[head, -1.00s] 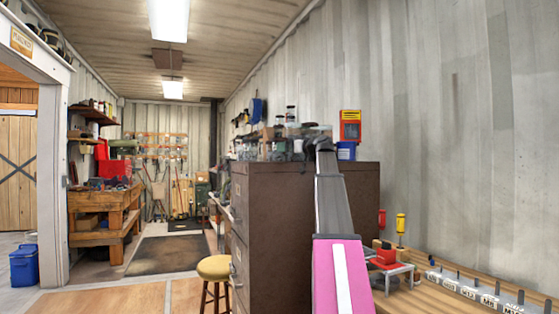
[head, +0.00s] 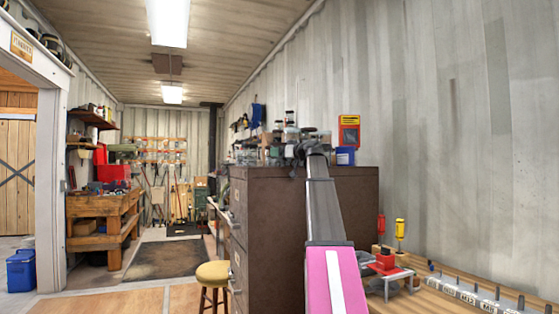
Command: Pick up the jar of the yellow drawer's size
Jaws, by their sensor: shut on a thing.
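Several small glass jars with dark lids (head: 290,118) stand crowded on top of the brown filing cabinet (head: 275,215). My arm reaches up over the cabinet's top. My gripper (head: 297,152) is small and dark at the arm's far end, among the jars. It is shut on a jar, but its fingers and the held jar are hard to separate from the clutter, and I cannot tell the jar's size. I see no yellow drawer in the head view.
A red and yellow box (head: 349,131) is by the wall, above a blue box (head: 345,156). A yellow-topped stool (head: 213,272) stands left of the cabinet. A wooden bench at lower right carries a red tool (head: 384,263) and a yellow-handled tool (head: 400,229).

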